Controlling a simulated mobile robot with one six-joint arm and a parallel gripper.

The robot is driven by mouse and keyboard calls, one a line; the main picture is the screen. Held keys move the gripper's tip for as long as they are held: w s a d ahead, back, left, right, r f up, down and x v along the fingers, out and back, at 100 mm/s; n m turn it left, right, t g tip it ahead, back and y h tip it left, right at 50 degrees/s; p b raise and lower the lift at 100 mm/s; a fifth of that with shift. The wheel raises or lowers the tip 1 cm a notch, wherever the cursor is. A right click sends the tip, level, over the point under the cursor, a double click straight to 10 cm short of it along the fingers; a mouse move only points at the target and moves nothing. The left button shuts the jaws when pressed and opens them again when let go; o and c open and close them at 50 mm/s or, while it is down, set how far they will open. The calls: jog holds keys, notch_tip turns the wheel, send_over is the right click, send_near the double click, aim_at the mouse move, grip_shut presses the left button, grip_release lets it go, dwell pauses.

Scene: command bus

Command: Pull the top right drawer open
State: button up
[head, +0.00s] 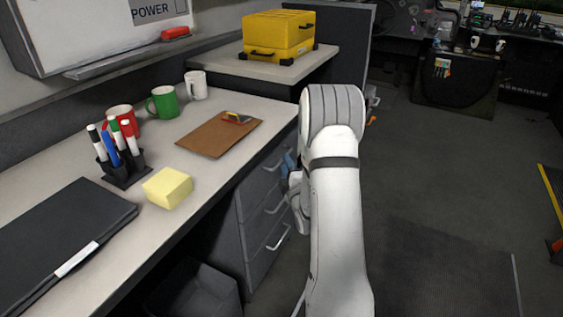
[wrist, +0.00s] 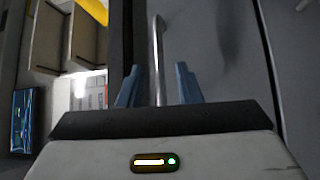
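The grey drawer unit stands under the right end of the desk, and its top drawer (head: 258,180) looks closed. The top drawer's handle is partly hidden by my gripper (head: 290,162) in the head view. In the wrist view, a metal bar handle (wrist: 157,40) runs up the picture between the two blue fingers of my gripper (wrist: 157,68). The fingers are apart, one on each side of the bar, with a gap visible on both sides. The lower drawers' handles (head: 277,238) show below. My arm hides the unit's right side.
The desk (head: 215,110) holds a clipboard (head: 218,135), mugs (head: 163,102), a pen holder (head: 125,170), a yellow block (head: 167,187) and a black binder (head: 65,235). A yellow case (head: 278,37) stands on the back counter. The floor (head: 440,170) to the right is clear.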

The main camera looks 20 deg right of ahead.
jog(key=shift+w+d+r, duration=0.1)
jog(key=shift+w+r, duration=0.05)
jog(key=shift+w, duration=0.8)
jog(key=shift+w+d+r, duration=0.1)
jog(key=shift+w, duration=0.8)
grip_shut()
